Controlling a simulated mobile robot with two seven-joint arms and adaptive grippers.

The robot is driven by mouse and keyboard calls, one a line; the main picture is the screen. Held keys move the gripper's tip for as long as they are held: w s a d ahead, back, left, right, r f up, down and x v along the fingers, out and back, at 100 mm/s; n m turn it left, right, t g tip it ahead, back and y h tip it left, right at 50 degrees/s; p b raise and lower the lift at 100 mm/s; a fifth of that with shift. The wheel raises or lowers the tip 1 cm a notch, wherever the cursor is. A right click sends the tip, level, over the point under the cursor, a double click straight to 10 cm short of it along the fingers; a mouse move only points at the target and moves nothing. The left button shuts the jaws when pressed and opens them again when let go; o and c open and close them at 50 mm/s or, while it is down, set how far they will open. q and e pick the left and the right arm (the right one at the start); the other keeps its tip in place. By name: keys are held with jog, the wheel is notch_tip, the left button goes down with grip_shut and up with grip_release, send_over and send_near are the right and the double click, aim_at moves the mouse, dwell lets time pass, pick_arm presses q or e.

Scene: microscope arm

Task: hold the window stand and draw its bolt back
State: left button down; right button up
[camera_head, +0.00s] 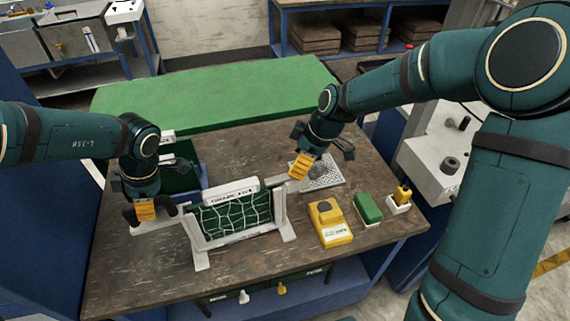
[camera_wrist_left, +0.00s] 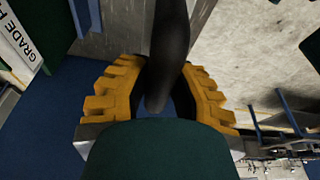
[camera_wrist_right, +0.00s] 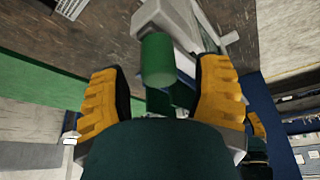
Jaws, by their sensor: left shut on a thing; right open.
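The window stand (camera_head: 232,217) is a pale frame on splayed feet around a dark green pane with white crack lines, upright on the bench. A dark curved handle (camera_head: 130,214) sticks out at its left end. My left gripper (camera_head: 146,210) is shut on this handle, which shows between the yellow fingers in the left wrist view (camera_wrist_left: 165,60). My right gripper (camera_head: 299,166) is open at the stand's upper right end. In the right wrist view a green cylindrical knob (camera_wrist_right: 158,60), apparently the bolt's, lies between the open fingertips with gaps on both sides. The knob is hidden in the head view.
A yellow device (camera_head: 329,222), a green block (camera_head: 367,208) and a small white holder with a yellow piece (camera_head: 399,200) stand to the right on the brown bench (camera_head: 140,270). A mesh mat (camera_head: 322,172) lies behind the right gripper. A green surface (camera_head: 220,95) lies behind.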

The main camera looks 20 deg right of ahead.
jog(key=shift+x, duration=1.1)
grip_shut()
pick_arm(q)
jog(key=shift+a, duration=0.1)
pick_arm(e)
jog(key=shift+w+d, duration=0.1)
jog(key=shift+d, duration=1.35)
jog(key=shift+w+d, duration=0.15)
jog(key=shift+d, duration=1.25)
grip_release()
jog(key=shift+a, duration=0.1)
